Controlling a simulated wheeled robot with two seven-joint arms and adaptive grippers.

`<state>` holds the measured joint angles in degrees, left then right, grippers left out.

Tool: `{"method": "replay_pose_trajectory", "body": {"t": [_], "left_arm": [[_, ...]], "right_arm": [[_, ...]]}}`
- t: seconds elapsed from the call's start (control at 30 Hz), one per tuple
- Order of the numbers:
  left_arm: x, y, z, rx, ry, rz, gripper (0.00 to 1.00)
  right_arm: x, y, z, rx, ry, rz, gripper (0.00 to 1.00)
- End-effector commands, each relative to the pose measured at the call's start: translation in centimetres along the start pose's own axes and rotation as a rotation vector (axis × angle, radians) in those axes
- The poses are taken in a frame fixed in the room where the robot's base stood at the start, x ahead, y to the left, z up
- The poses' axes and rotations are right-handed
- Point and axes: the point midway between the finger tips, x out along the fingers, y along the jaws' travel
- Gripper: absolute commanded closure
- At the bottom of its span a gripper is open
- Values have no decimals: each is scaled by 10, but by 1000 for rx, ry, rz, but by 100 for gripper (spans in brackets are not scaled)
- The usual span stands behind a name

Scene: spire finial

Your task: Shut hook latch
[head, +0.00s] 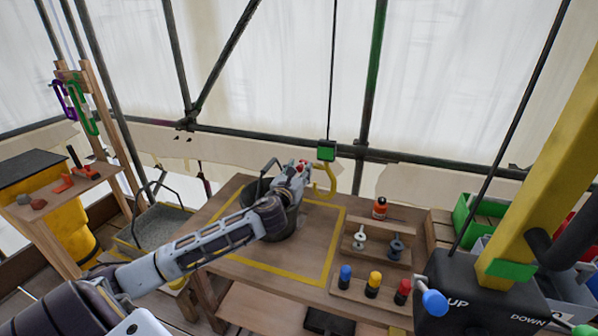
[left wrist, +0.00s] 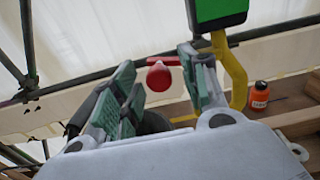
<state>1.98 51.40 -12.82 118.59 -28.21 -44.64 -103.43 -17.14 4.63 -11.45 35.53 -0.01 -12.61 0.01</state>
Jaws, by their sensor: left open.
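A yellow hook (head: 331,180) hangs under a green block (head: 326,151) on a dark cable above the table. In the left wrist view, the hook (left wrist: 236,80) is just right of my fingers, below the green block (left wrist: 218,12). A red latch piece (left wrist: 160,76) with a rounded end shows between my fingers; whether they touch it I cannot tell. My left gripper (head: 297,172) is open beside the hook, over the dark bucket (head: 285,225). The bucket's handle (head: 264,170) stands up left of the gripper. Whether the handle sits in the hook is hidden. My right gripper is not in view.
The wooden table (head: 230,277) carries a yellow outline, and a rack (head: 352,262) with small fittings and coloured knobs stands right of the bucket. An UP/DOWN control box (head: 465,295) with a blue-knobbed lever is at lower right. A wooden shelf stand (head: 75,185) is at left.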

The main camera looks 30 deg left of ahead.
Motion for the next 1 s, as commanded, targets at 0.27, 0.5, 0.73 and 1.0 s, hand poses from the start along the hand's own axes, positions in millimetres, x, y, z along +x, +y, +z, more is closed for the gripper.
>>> {"method": "replay_pose_trajectory", "body": {"t": [0.27,0.5,0.73,1.0], "left_arm": [[0,0,0,0,0,0,75],[0,0,0,0,0,0,100],[0,0,-1,-14,0,0,100],[0,1,-5,-103,1,0,100]], "right_arm": [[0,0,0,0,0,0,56],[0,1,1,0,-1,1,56],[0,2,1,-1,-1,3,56],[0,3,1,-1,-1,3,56]]}}
